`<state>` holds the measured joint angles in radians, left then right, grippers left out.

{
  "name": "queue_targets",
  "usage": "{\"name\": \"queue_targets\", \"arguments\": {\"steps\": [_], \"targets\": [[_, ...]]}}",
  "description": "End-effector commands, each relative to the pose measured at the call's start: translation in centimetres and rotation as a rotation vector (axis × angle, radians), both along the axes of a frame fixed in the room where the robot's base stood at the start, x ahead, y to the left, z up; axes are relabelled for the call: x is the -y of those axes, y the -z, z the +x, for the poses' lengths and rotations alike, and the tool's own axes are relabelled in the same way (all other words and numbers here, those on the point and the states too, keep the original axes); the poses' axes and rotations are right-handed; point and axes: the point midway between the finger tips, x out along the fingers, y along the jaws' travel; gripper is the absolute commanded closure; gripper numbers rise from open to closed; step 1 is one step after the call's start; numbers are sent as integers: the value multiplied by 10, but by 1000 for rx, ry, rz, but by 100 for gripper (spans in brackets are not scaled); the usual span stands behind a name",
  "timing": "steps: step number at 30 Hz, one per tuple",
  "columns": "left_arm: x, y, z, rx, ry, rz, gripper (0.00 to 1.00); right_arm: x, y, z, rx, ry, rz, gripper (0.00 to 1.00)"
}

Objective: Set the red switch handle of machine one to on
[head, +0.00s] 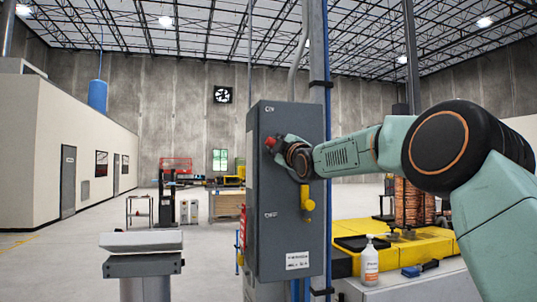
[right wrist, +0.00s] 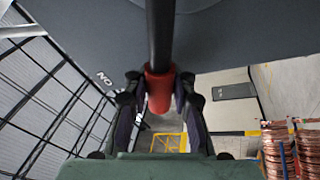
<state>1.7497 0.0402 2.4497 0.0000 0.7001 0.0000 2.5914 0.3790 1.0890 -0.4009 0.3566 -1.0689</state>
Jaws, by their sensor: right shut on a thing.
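A tall grey switch box (head: 286,235) stands upright in the middle of the head view. It has an ON mark near its top and an OFF mark lower down. The red switch handle (head: 270,142) sits at the box's upper part, nearer the ON mark. My right gripper (head: 277,147) is at the handle, reaching in from the right. In the right wrist view the red grip (right wrist: 159,92) on a black lever (right wrist: 160,35) lies between the two fingers, which are shut on it. The lever's base is not clear in the head view. My left gripper is not in view.
A grey pedestal (head: 140,265) stands at left. Open floor lies behind it.

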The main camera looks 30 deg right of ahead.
Motion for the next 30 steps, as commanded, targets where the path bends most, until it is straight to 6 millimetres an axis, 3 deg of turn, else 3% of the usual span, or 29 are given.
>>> {"name": "queue_targets", "arguments": {"steps": [12, 30], "targets": [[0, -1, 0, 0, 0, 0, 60, 21, -29, -5, 69, 0, 259, 100], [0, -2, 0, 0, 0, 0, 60, 24, -35, -7, 88, 1, 340, 100]]}}
